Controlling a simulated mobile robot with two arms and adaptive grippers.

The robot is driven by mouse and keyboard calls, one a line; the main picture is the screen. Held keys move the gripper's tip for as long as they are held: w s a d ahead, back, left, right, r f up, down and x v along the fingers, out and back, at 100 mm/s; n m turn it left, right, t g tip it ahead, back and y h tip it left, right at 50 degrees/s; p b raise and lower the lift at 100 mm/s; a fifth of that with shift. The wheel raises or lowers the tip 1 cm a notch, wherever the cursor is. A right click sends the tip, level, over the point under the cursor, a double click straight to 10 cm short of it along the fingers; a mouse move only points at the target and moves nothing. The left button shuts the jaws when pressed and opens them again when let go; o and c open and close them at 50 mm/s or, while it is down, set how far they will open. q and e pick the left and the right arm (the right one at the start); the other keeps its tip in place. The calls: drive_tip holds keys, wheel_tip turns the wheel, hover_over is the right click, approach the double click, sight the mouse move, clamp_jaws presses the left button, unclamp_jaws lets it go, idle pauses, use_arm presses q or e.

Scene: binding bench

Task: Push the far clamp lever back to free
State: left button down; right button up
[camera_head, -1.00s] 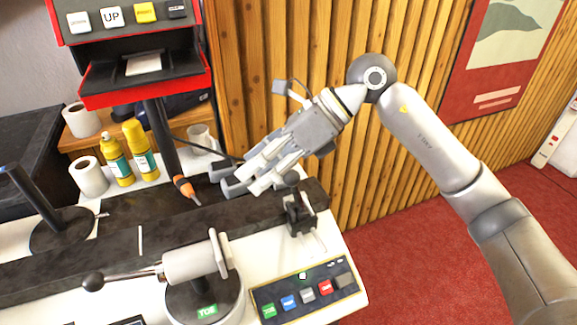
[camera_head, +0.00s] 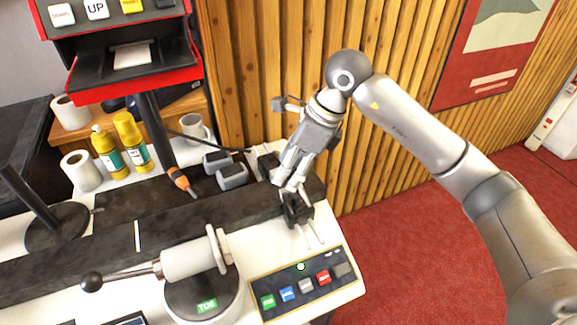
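A pale cylinder clamp (camera_head: 190,258) stands on a round dark base with a green label at the front. Its lever (camera_head: 130,273) points left and ends in a black ball. Farther back at the left, a dark rod (camera_head: 32,195) leans from a round dark base (camera_head: 58,230). A small black fixture (camera_head: 297,211) with pale prongs sits near the bench's right end. I cannot tell for certain which part is the far clamp lever. My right gripper (camera_head: 285,184) points down at the black fixture, overlapping it; contact and finger gap are unclear. My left gripper is out of view.
Two grey blocks (camera_head: 232,176) and an orange-tipped tool (camera_head: 181,181) lie behind the dark rail. Yellow bottles (camera_head: 131,142), white rolls (camera_head: 81,171) and a mug (camera_head: 194,128) stand behind. A button panel (camera_head: 303,284) lies at front right. A slatted wall (camera_head: 390,60) rises behind.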

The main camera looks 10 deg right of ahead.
drive_tip(key=shift+a+f, duration=0.25)
drive_tip(key=shift+f, duration=0.45)
clamp_jaws()
